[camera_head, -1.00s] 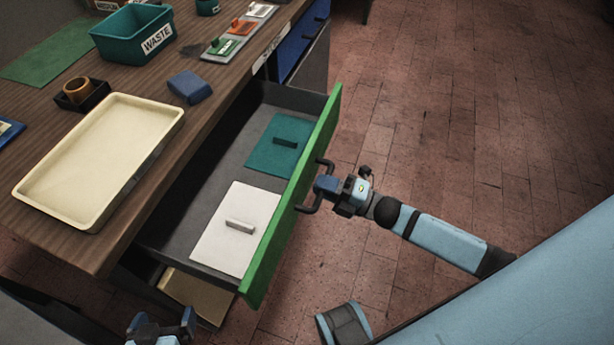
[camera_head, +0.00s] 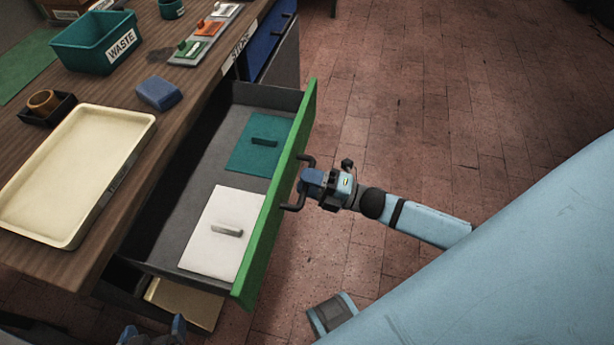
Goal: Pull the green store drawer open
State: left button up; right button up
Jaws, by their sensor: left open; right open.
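The green store drawer (camera_head: 290,170) stands pulled out from the wooden workbench, its green front facing right. Inside lie a teal panel with a handle (camera_head: 258,150) and a white panel with a handle (camera_head: 215,250). A dark bar handle (camera_head: 291,207) is on the drawer's outer face. My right gripper (camera_head: 307,184) is at this handle, its fingers between the handle's two ends; it is open, and contact cannot be made out. My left gripper (camera_head: 152,330) is open and empty at the bottom edge, below the drawer, partly cut off.
On the workbench (camera_head: 175,118) are a cream tray (camera_head: 80,170), a blue block (camera_head: 159,93), a teal waste bin (camera_head: 92,45) and a cup in a black holder (camera_head: 45,103). A blue drawer (camera_head: 270,42) is farther back. The brick floor at right is clear.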

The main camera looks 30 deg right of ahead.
jog(key=v, duration=1.3)
jog(key=shift+s+d, duration=0.2)
jog(key=shift+f, duration=0.15)
